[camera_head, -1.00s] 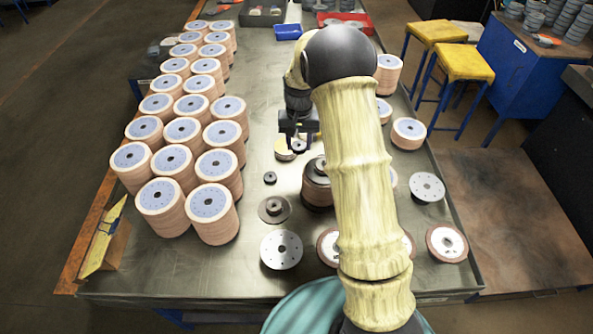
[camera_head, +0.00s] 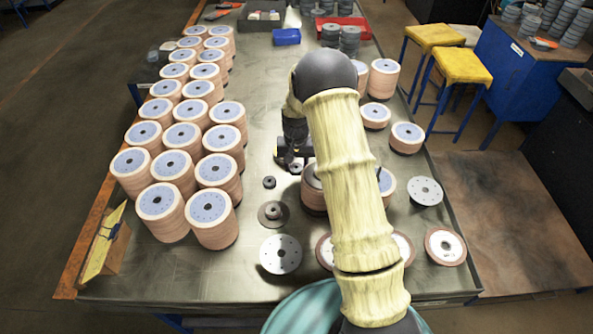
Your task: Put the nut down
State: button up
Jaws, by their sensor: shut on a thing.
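My gripper (camera_head: 293,160) is low over the middle of the workbench, partly hidden behind my arm. I cannot tell whether this nut touches the bench. A second small dark nut (camera_head: 269,182) lies on the bench to the left and nearer. A dark flange with a raised hub (camera_head: 273,213) lies nearer still.
Tall stacks of flap discs (camera_head: 210,207) fill the bench's left side. A partly hidden stack (camera_head: 313,198) stands close right of the gripper. A holed metal plate (camera_head: 280,255) lies in front. A blue bin (camera_head: 287,37) is at the back. Bare bench lies left of the gripper.

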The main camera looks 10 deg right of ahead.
aim_at(297, 179)
jog(key=shift+d, duration=0.15)
jog(key=shift+d+f, duration=0.15)
jog(key=shift+f, duration=0.15)
jog(key=shift+f+p, duration=0.4)
jog(key=shift+f, duration=1.15)
jog(key=shift+f, duration=0.15)
jog(key=o, duration=0.9)
notch_tip(297, 179, up, 12)
jog(key=b, duration=0.2)
jog(key=shift+b, duration=0.4)
